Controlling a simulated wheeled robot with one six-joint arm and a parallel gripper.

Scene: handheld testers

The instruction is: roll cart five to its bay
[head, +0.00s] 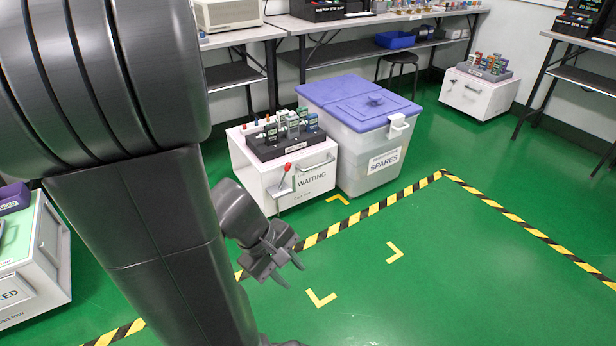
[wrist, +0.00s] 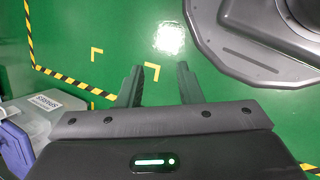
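A white cart (head: 290,190) labelled WAITING stands left of the blue-lidded bin. Its small lower label is too small to read surely, so I cannot confirm it is cart five. It has a bar handle (head: 317,164) and a red-knobbed lever (head: 284,176) on its front, and a dark rack of testers (head: 284,140) on top. Yellow corner marks (head: 393,252) outline a bare floor bay in front; two also show in the wrist view (wrist: 96,53). My gripper (head: 290,272) is open and empty above the floor, apart from the cart; its spread fingers show in the wrist view (wrist: 158,84).
A bin (head: 365,165) marked SPARES touches or nearly touches the cart's right side. Another white cart (head: 40,255) stands at the left edge. A further cart (head: 478,95) with testers is at the back right. Striped tape (head: 375,208) crosses the floor. Green floor right of the bay is clear.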

